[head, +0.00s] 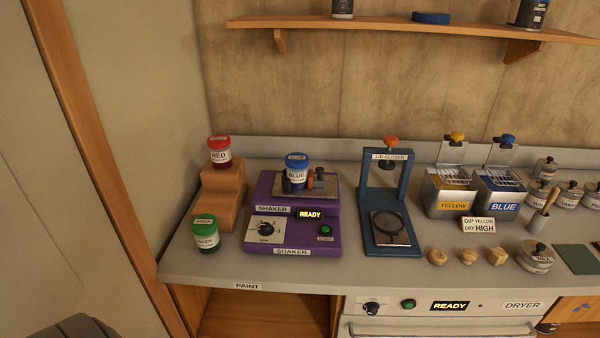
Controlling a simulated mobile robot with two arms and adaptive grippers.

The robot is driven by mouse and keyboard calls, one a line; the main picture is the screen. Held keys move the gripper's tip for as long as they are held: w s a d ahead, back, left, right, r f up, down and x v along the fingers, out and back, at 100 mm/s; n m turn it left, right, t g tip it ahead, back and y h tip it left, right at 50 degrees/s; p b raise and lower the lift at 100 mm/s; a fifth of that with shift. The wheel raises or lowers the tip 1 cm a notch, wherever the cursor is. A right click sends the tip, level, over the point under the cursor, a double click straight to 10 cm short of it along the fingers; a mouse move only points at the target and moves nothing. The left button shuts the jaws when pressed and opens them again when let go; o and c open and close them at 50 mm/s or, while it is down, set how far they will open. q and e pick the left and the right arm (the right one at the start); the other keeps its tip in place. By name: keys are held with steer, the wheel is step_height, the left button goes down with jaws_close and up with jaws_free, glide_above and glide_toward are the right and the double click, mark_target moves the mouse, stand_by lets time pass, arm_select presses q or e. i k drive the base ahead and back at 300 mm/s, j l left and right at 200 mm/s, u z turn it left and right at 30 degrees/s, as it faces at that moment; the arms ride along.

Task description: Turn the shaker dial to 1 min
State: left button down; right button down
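The purple shaker (292,240) stands on the left part of the counter. Its black dial (267,228) is on the left of the front panel, on a pale scale whose marks are too small to read. A lit READY display (311,214) and a green button (325,230) sit to the right of the dial. A jar labelled BLUE (297,172) stands upright on the shaker's top plate, among clamp parts. Neither of my grippers shows in the head view, and nothing touches the dial.
A green-lidded jar (205,234) stands close left of the shaker, and a RED jar (219,152) sits on wooden steps (218,195). The blue lid closer (370,235) stands close right. The dryer (440,307) has another dial (371,308) below. A shelf (400,28) hangs above.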

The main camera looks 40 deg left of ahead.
mark_target(265, 229)
steer(key=u, duration=1.35)
